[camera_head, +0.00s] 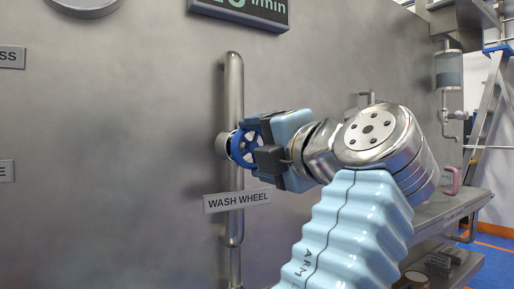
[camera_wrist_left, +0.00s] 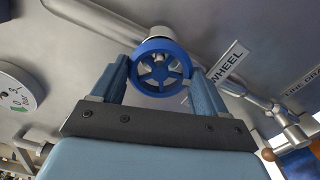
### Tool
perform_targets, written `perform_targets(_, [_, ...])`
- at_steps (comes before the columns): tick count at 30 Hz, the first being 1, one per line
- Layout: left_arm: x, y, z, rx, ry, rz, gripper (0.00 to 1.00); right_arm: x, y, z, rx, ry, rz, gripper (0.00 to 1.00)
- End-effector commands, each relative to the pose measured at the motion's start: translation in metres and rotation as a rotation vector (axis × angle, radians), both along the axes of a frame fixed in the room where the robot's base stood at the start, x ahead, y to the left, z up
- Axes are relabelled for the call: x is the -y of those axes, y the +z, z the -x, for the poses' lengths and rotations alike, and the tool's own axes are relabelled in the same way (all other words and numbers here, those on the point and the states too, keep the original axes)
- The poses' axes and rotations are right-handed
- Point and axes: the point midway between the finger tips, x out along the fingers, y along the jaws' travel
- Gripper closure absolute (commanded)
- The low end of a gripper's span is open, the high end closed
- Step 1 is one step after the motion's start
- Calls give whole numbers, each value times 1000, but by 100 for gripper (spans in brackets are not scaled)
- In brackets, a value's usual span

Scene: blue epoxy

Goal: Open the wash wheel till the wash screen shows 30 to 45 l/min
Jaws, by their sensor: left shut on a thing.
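The blue spoked wash wheel (camera_head: 237,149) sits on a short metal stem in front of a vertical steel pipe. My left gripper (camera_head: 249,148) is shut on it. In the left wrist view the wheel (camera_wrist_left: 160,70) lies between the two fingers, one at each side of its rim. The wash screen (camera_head: 243,9) is cut off by the top edge; only the lower part of its digits and "l/min" show, so I cannot read the full value for sure. My right gripper is not in view.
A "WASH WHEEL" label (camera_head: 238,200) is below the wheel. The vertical pipe (camera_head: 233,90) runs along the steel wall (camera_head: 120,130). A round gauge (camera_wrist_left: 17,98) shows at the left wrist view's left edge. A shelf (camera_head: 455,208) and a ladder (camera_head: 487,100) stand at right.

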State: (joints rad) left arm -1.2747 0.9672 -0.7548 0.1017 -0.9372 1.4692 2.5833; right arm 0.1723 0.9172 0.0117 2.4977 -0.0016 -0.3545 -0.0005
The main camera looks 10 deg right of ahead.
Motion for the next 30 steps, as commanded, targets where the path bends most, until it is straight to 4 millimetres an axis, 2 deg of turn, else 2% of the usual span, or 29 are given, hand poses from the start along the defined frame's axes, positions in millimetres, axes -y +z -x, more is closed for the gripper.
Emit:
perform_targets(2, [1,-1,0,37,0,108,63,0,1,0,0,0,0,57])
perform_targets(3, [1,-1,0,32,0,99,20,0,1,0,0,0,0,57])
perform_targets(6, [1,-1,0,31,0,95,6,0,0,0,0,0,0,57])
perform_targets(16, [2,-1,4,33,0,92,6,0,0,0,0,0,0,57])
perform_targets(27, [18,0,49,32,0,92,6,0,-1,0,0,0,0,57])
perform_targets(30, [20,0,55,32,0,92,6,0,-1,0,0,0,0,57])
